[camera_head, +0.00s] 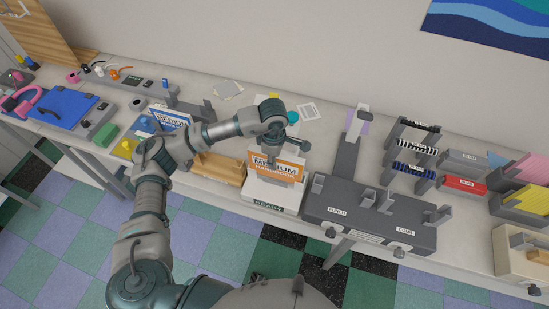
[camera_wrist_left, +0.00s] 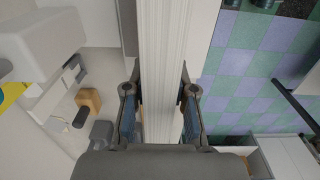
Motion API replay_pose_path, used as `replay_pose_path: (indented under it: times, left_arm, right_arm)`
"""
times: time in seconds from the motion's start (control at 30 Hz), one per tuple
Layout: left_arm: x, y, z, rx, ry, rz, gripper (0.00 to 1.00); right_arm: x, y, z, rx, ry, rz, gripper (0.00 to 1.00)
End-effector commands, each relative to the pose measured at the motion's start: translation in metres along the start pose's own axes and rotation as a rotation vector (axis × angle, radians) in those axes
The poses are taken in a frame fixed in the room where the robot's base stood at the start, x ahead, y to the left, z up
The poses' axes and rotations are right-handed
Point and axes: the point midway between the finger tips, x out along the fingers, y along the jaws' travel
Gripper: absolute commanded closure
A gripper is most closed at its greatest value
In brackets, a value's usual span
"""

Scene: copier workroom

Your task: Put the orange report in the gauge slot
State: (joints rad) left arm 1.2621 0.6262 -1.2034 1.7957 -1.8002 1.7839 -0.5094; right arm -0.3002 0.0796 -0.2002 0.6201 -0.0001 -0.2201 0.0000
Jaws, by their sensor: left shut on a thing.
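In the left wrist view the white page edges (camera_wrist_left: 162,70) run between the two fingers of the left gripper (camera_wrist_left: 160,100). The pale gauge (camera_head: 262,194), with a "READY" label on its front, is directly below the report. I cannot tell whether the report's lower edge is inside the slot or just above it. My right gripper is not in view.
The dark punch and comb machine (camera_head: 370,212) stands close on the right. A wooden holder (camera_head: 220,167) and a blue "MEDIUM" report (camera_head: 170,118) are to the left. Loose sheets lie behind on the table (camera_head: 325,137). Labelled racks (camera_head: 411,150) stand farther right.

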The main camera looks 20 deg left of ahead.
Motion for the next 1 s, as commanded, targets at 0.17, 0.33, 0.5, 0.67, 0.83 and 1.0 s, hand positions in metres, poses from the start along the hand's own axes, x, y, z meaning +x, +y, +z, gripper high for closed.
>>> replay_pose_path:
  times: [0.17,0.33,0.5,0.67,0.83,1.0]
  left_arm:
    - [0.005,0.0,0.0,0.0,-0.001,0.001,1.0]
    - [0.009,0.0,0.0,0.0,-0.001,0.001,1.0]
    - [0.013,0.0,0.0,0.0,-0.001,0.001,1.0]
    - [0.016,0.0,0.0,0.0,-0.001,0.001,1.0]
    - [0.02,0.0,0.0,0.0,-0.001,0.001,1.0]
    - [0.024,0.0,0.0,0.0,-0.001,0.001,1.0]
  right_arm:
    - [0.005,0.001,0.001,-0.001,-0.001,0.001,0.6]
    - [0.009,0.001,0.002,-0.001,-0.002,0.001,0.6]
    - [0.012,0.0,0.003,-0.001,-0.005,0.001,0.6]
    - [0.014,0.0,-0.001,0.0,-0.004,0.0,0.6]
    - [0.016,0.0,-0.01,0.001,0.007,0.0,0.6]
    - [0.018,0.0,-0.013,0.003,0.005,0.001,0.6]
